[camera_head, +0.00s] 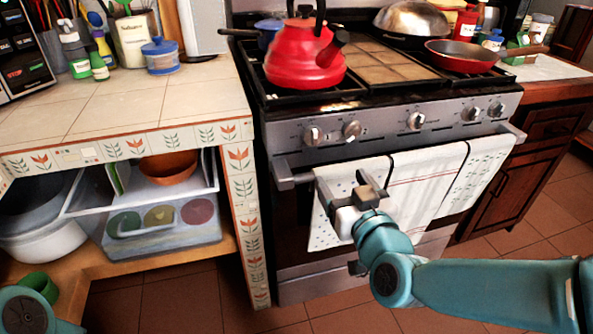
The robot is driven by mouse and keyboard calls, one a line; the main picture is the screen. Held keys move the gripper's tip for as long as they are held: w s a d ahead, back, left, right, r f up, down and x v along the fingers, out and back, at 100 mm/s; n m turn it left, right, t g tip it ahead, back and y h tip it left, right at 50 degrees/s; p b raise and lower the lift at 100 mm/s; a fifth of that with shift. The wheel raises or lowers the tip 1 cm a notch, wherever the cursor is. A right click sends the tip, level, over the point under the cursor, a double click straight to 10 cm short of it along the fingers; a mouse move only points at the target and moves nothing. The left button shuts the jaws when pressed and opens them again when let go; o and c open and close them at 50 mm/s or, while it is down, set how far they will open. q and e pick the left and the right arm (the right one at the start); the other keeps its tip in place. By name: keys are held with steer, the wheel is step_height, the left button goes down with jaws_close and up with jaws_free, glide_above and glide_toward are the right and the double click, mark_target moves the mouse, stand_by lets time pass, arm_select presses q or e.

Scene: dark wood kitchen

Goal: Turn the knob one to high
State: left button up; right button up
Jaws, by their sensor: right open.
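The stove (390,190) has a silver front panel with a row of several knobs. The leftmost knob (313,134) and the one beside it (352,130) are left of the middle. A third knob (416,120) and two more, one of them at the far right (495,109), sit further along. No numbers can be read. My right gripper (342,184) is open and empty, below the two left knobs and in front of the towel, apart from the knobs. My left gripper is out of view; only a teal part of that arm shows at the lower left.
Towels (425,180) hang from the oven handle (290,181) behind my right gripper. A red kettle (303,55) and a red pan (462,56) stand on the stove top. A tiled counter (110,105) with open shelves is at the left.

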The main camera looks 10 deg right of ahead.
steer(key=b, duration=0.1)
arm_select(q)
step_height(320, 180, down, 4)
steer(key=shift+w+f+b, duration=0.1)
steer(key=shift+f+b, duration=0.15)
steer(key=shift+b, duration=0.85)
arm_select(e)
glide_toward(315, 140)
steer(key=shift+t, duration=0.4)
steer(key=w, duration=0.9)
steer(key=shift+w+f, duration=0.2)
steer(key=shift+f, duration=0.2)
steer(key=c, duration=1)
